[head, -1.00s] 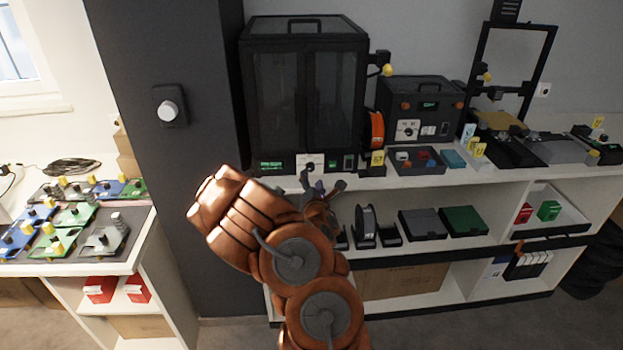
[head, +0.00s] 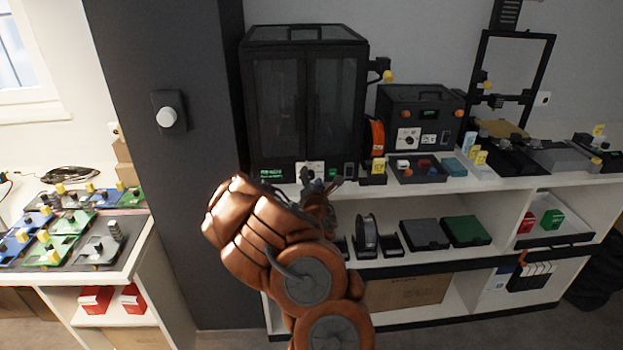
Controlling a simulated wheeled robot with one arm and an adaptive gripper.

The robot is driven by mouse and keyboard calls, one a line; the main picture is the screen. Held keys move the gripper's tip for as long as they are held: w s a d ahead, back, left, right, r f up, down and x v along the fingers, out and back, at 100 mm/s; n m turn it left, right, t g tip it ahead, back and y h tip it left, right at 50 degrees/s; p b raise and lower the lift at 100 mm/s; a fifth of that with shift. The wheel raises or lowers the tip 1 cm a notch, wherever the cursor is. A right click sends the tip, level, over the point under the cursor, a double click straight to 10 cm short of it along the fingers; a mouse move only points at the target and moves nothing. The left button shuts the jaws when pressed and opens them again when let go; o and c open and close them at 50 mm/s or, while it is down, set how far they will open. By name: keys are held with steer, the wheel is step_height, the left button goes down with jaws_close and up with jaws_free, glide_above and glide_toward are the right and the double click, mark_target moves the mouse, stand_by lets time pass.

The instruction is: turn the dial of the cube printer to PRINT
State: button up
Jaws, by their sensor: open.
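A tall black box-shaped printer (head: 305,105) with glazed doors stands on the top shelf. Its lower front edge has a white dial plate (head: 312,167) between a small green-lit display and some buttons. My gripper (head: 322,185) is in front of and just below this plate, its fingers small and dark, open and seemingly empty. The dial's knob is partly hidden by the fingers, so its setting and any contact cannot be told. A smaller black machine (head: 420,112) to the right has its own white dial panel (head: 408,139).
An orange spool (head: 376,136) and a yellow-tagged block (head: 377,170) stand right of the tall printer. A tray of coloured pieces (head: 420,179) lies farther right. An open-frame printer (head: 513,80) stands beyond. A dark pillar (head: 165,200) is at the left.

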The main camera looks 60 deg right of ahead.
jaws_close()
stand_by(0.5)
